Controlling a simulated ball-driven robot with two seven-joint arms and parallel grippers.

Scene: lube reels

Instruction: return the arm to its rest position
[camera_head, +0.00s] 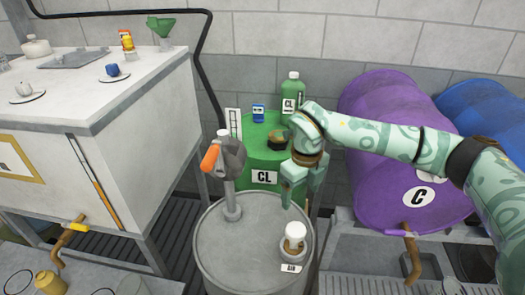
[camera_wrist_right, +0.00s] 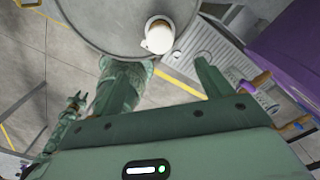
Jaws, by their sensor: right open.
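My right arm, patterned pale green, comes in from the right in the head view. Its gripper (camera_head: 303,197) points down over the back right of the grey drum (camera_head: 225,258). The jaws are open, with nothing between them. In the wrist view the two fingers (camera_wrist_right: 160,68) stand apart. A white-capped bottle (camera_head: 295,238) stands on the drum top in front of the gripper. It also shows beyond the fingers in the wrist view (camera_wrist_right: 159,37). My left gripper does not show in the head view.
A pump with an orange handle (camera_head: 211,157) stands on the grey drum. Behind are a green CL drum (camera_head: 263,178) with a green bottle (camera_head: 292,94), and a purple drum (camera_head: 385,120) under my forearm. A white-topped cabinet (camera_head: 75,100) is at left.

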